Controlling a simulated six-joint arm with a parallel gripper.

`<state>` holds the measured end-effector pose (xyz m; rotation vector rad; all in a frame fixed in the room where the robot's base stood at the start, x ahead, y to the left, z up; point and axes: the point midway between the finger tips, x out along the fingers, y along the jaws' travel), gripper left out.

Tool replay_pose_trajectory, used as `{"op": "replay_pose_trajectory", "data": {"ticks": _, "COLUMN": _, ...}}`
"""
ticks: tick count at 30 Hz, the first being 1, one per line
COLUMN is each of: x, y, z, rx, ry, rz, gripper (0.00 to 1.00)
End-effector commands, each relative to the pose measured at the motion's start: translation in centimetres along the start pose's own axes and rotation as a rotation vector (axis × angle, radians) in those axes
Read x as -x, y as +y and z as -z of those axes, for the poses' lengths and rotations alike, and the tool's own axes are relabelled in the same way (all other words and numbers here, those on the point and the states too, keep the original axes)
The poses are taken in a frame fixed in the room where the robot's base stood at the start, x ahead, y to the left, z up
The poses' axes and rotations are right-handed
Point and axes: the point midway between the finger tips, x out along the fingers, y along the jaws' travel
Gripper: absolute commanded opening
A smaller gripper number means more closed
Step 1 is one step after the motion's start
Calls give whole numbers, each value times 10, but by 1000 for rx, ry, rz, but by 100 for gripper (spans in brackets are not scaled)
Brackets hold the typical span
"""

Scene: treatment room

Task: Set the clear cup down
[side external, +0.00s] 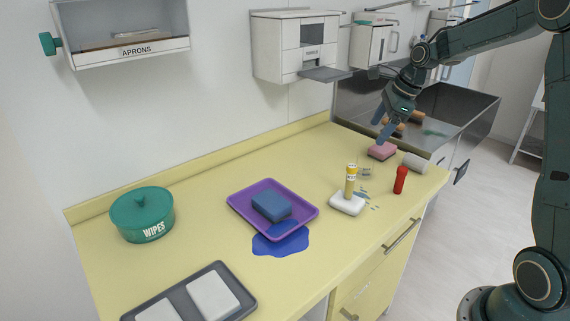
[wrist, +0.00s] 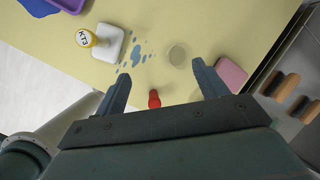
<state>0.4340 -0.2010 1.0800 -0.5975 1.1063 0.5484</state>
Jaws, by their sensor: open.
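The clear cup (wrist: 177,54) shows in the wrist view as a faint see-through disc on the yellow counter. It lies ahead of my open gripper (wrist: 160,71), near the right fingertip, between blue splashes and a pink sponge. In the side view it is a small, faint shape (side external: 366,171) in front of the pink sponge; I cannot tell whether it is upright. My gripper (side external: 381,128) hangs above the counter's far end, its fingers apart, pointing down with nothing between them.
A purple tray (side external: 240,207) holds a blue sponge beside a blue spill. A metal sink (side external: 463,110) borders the far end.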

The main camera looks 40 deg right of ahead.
Motion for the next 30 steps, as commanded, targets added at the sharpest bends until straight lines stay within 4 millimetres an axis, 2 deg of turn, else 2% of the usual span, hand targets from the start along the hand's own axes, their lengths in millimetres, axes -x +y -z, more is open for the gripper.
{"op": "replay_pose_trajectory", "data": {"ticks": 1, "x": 11, "y": 12, "z": -10, "rx": 89, "ry": 4, "rz": 8, "gripper": 72}}
{"op": "replay_pose_trajectory", "data": {"ticks": 6, "x": 39, "y": 52, "z": -32, "rx": 400, "ry": 24, "rz": 26, "gripper": 72}}
{"op": "replay_pose_trajectory", "data": {"ticks": 15, "x": 82, "y": 127, "z": -52, "rx": 942, "ry": 61, "rz": 53, "gripper": 72}}
{"op": "replay_pose_trajectory", "data": {"ticks": 22, "x": 106, "y": 185, "z": -49, "rx": 1353, "ry": 92, "rz": 69, "gripper": 72}}
{"op": "replay_pose_trajectory", "data": {"ticks": 30, "x": 123, "y": 247, "z": -30, "rx": 1827, "ry": 134, "rz": 87, "gripper": 72}}
